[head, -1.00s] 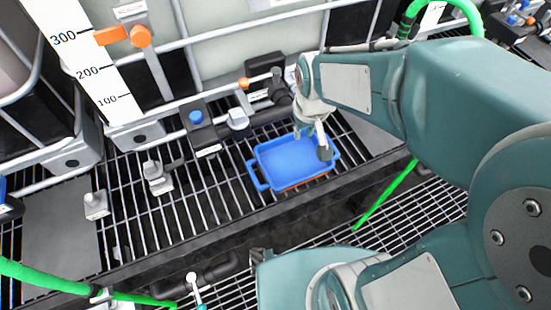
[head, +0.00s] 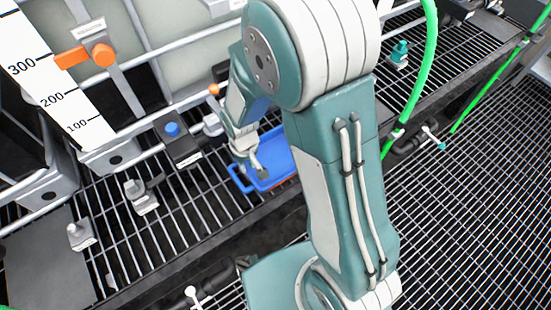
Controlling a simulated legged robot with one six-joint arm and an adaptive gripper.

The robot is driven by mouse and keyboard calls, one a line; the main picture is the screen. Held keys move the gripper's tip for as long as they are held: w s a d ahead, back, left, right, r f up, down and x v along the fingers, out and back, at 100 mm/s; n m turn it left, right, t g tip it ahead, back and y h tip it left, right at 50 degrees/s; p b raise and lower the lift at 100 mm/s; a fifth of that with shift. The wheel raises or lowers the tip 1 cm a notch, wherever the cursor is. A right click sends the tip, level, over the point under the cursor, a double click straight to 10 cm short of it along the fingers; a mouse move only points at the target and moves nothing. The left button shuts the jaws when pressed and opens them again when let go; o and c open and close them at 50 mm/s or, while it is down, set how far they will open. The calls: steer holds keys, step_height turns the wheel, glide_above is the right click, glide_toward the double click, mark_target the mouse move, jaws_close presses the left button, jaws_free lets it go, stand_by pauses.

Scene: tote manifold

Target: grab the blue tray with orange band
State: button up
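The blue tray (head: 281,161) lies on the metal grating in front of the large pale tank. A strip of its orange band shows low on its front side. Its blue loop handle (head: 236,179) sticks out at the left end. My arm hides the tray's right part. My gripper (head: 255,167) points down over the tray's left end, close to the handle. Its fingers are small and partly overlapped, so I cannot tell whether they are open or touching the tray.
A valve with a blue knob (head: 171,129) stands left of the tray. Grey clamp fittings (head: 140,193) sit on the grating further left. A green hose (head: 418,80) hangs at the right. The grating left of the tray is mostly bare.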

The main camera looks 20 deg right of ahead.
mark_target(248, 176)
steer(key=f, duration=0.2)
steer(key=a+f, duration=0.1)
steer(key=shift+w+f, duration=0.2)
steer(key=shift+f, duration=0.55)
steer(key=shift+d+f, duration=0.2)
steer(key=shift+d, duration=0.25)
jaws_close()
steer(key=shift+a, duration=0.25)
